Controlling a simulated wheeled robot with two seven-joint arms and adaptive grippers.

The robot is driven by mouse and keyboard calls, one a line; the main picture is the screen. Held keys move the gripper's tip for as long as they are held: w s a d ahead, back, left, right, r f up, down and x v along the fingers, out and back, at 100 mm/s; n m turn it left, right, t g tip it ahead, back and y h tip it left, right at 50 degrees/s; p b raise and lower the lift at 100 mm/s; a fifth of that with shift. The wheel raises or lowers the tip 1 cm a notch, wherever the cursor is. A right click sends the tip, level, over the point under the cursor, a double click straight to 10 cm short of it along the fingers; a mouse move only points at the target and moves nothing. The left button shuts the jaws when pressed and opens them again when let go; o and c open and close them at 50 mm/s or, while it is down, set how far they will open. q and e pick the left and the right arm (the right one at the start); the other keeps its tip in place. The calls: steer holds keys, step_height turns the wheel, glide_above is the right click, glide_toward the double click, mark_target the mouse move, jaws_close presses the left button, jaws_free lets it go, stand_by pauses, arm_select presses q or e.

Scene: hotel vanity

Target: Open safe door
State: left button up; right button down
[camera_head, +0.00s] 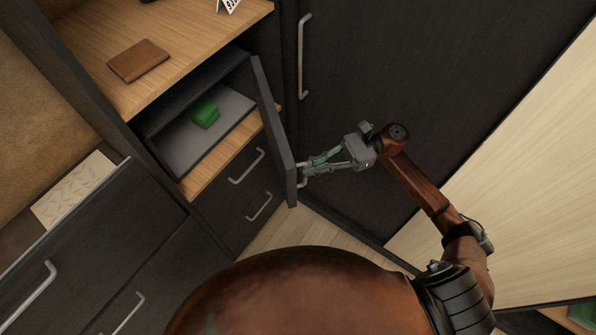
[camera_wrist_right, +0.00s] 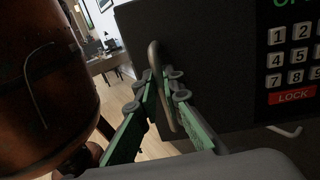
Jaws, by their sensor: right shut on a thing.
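The safe door (camera_head: 274,125) is dark grey and stands swung wide open from the safe (camera_head: 222,128), whose grey inside shows with a green block (camera_head: 205,114) in it. My right gripper (camera_head: 305,170) is at the door's outer face, shut on the door handle. In the right wrist view the fingers (camera_wrist_right: 168,105) close around the curved metal handle (camera_wrist_right: 155,62). The door face (camera_wrist_right: 210,60) there carries a keypad (camera_wrist_right: 293,55) with a red LOCK key. My left gripper is out of view.
A wooden shelf (camera_head: 180,60) above the safe holds a brown wallet (camera_head: 138,61). Drawers (camera_head: 235,190) with metal handles lie below the safe. A tall dark cabinet door (camera_head: 400,70) with a long handle (camera_head: 303,55) stands right of the safe, close to my right arm.

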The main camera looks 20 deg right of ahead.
steer(key=shift+w+d, duration=0.15)
steer(key=shift+d, duration=0.25)
steer(key=c, duration=2)
jaws_free()
steer(key=shift+c, duration=0.2)
step_height(320, 180, up, 10)
steer(key=shift+c, duration=0.6)
